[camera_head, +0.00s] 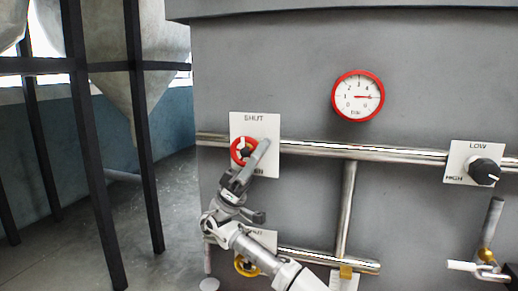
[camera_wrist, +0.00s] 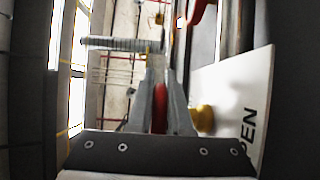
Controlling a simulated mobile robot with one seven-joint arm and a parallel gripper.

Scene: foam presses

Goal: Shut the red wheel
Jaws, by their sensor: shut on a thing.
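The red wheel (camera_head: 235,148) is mounted on a white plate (camera_head: 262,126) marked SHUT at the top, at the left of the grey press. My gripper (camera_head: 258,158) reaches up from below to the wheel's right side and partly covers it. In the wrist view the gripper's two fingers (camera_wrist: 161,92) are closed on the red rim (camera_wrist: 160,108). A brass hub (camera_wrist: 204,118) shows to their right, beside the plate (camera_wrist: 235,105) with the letters EN. The rest of the wheel is mostly hidden in that view.
A metal pipe (camera_head: 320,150) runs right from the plate. A red-rimmed gauge (camera_head: 358,96) sits above it. A yellow wheel (camera_head: 243,266) is below, partly behind my arm. A black knob (camera_head: 484,172) is at the right. Dark posts (camera_head: 145,130) stand at left.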

